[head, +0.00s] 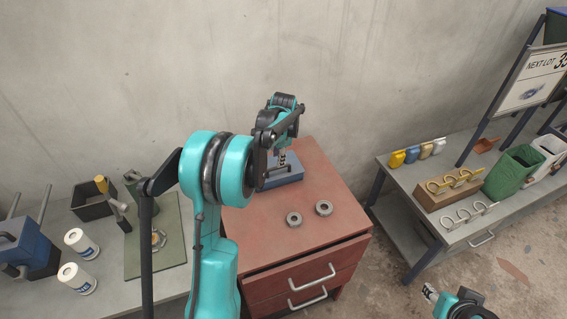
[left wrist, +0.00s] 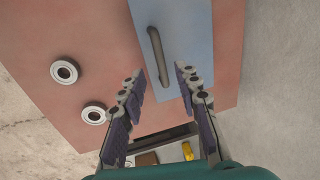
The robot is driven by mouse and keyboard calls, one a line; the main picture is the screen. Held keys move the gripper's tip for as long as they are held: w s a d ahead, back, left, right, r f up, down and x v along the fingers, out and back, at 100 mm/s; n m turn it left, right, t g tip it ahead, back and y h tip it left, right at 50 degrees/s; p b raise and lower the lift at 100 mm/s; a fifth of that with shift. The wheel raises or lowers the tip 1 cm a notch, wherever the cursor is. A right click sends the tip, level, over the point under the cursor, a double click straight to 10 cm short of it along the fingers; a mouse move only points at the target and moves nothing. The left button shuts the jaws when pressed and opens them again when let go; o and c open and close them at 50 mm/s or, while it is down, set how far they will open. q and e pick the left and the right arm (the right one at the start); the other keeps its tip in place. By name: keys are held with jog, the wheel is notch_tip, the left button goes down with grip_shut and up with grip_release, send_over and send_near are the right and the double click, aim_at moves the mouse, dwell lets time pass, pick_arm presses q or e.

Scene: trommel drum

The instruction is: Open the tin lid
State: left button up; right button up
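A blue tin (head: 292,178) with a flat lid and a dark bar handle (head: 280,169) stands on the red cabinet's top, near the wall. The lid lies flat and looks shut. My left gripper (head: 283,160) is above the tin, and my arm hides part of it. In the left wrist view the gripper (left wrist: 162,74) is open and empty, its fingertips on either side of the near end of the handle (left wrist: 158,55) on the blue lid (left wrist: 190,35). I cannot tell how high above it they are. My right gripper (head: 431,292) shows small at the lower right, away from the tin.
Two grey rings (head: 294,219) (head: 324,208) lie on the red cabinet (head: 262,235) in front of the tin. The concrete wall (head: 330,80) is close behind. A bench (head: 420,200) with hooks and a green bin (head: 513,172) stands right; a cluttered grey table (head: 115,290) stands left.

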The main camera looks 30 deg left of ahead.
pick_arm(q)
jog(key=f, duration=0.3)
jog(key=f+b, duration=0.1)
jog(key=f, duration=0.1)
jog(key=shift+w+a, duration=0.35)
jog(key=shift+w, duration=0.05)
jog(key=shift+c, duration=0.2)
grip_shut()
